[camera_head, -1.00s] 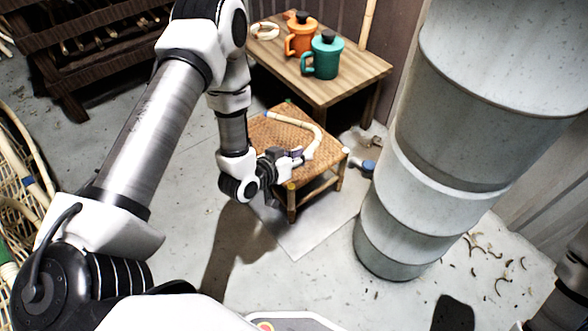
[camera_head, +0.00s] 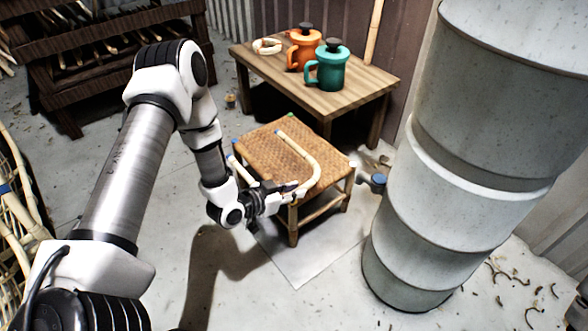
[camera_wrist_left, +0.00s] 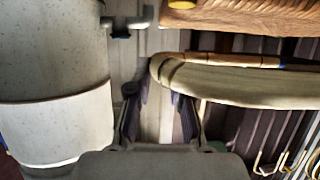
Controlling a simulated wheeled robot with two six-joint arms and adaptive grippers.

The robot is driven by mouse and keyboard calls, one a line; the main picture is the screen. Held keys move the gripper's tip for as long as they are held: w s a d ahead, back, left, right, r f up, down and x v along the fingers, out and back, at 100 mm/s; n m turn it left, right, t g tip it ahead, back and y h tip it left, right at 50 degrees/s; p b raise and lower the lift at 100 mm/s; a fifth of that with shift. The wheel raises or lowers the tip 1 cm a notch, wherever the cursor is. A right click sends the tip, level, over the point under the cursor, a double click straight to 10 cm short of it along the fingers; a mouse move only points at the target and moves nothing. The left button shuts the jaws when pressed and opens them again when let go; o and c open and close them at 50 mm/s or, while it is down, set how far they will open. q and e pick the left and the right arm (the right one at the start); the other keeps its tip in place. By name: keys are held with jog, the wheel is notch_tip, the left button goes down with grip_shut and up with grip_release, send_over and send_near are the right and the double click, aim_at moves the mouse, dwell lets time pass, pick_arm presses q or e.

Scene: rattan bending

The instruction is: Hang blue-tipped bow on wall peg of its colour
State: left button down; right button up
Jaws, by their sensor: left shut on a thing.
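A pale bow (camera_head: 317,163) with a blue tip (camera_head: 278,133) curves over the woven stool. My left gripper (camera_head: 286,193) is shut on the bow near its bend. A second pale length with a blue tip (camera_head: 231,158) shows left of the gripper; it looks like the bow's other limb, partly hidden by my arm. In the left wrist view the bow (camera_wrist_left: 235,83) is large and close, just beyond the gripper's fingers (camera_wrist_left: 163,105), with a blue band on a limb behind. I cannot make out a wall peg.
The woven stool (camera_head: 262,146) stands under the bow. A wooden table (camera_head: 345,93) behind holds an orange mug (camera_head: 304,50), a teal mug (camera_head: 327,70) and a pale ring (camera_head: 267,47). A tall grey drum (camera_head: 440,200) stands right.

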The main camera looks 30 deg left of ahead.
pick_arm(q)
jog(key=b, duration=0.5)
send_over(293, 173)
jog(key=s, duration=0.1)
jog(key=shift+d+f, duration=0.3)
jog(key=shift+f, duration=0.4)
jog(key=f+b, duration=0.2)
jog(key=w+f+b, duration=0.1)
jog(key=shift+w+a+f, duration=0.1)
jog(key=shift+a, duration=0.3)
jog(key=c, duration=1.1)
grip_release()
jog(key=shift+o, duration=0.2)
jog(key=shift+f+b, duration=0.2)
jog(key=shift+b, duration=0.15)
jog(key=p+v, duration=0.6)
jog(key=v, duration=0.1)
jog(key=shift+r, duration=0.35)
jog(key=shift+s+a+p, duration=0.2)
jog(key=shift+s+p, duration=0.15)
jog(key=shift+f, duration=0.1)
